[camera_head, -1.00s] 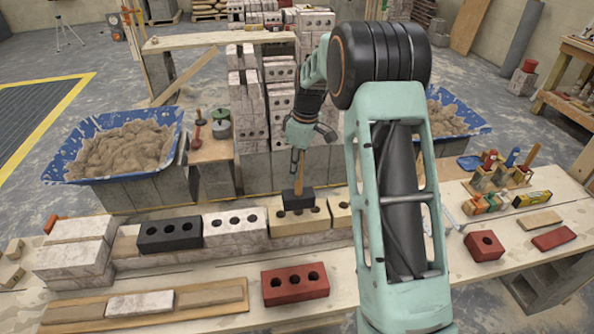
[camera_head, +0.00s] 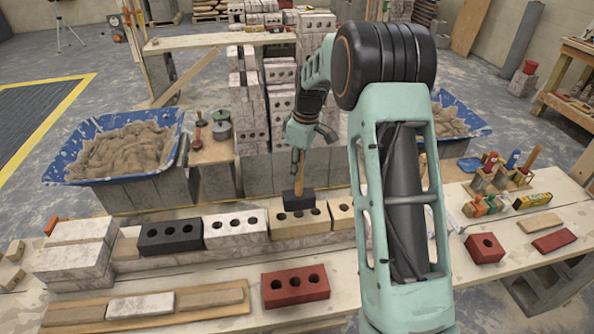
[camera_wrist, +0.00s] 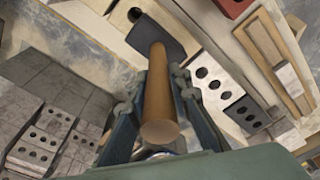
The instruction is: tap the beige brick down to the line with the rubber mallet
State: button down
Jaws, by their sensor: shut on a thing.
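My gripper (camera_head: 301,150) is shut on the wooden handle of the rubber mallet, pointing down over the wall. The mallet's black head (camera_head: 298,201) hangs from the handle at the beige brick's top, covering part of it; I cannot tell whether they touch. The beige brick (camera_head: 300,226) has holes and lies in the top row, between a white brick and another beige brick (camera_head: 341,217) partly hidden by my arm. In the wrist view the handle (camera_wrist: 159,105) runs between my fingers to the black head (camera_wrist: 156,38).
A white brick (camera_head: 235,229) and black brick (camera_head: 170,236) continue the row leftward. A red brick (camera_head: 295,287) lies in front. Blue tubs of mortar stand behind, the left one (camera_head: 125,150) fully visible.

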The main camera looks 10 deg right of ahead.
jog(key=shift+r+p, duration=1.65)
jog(key=shift+r, duration=0.9)
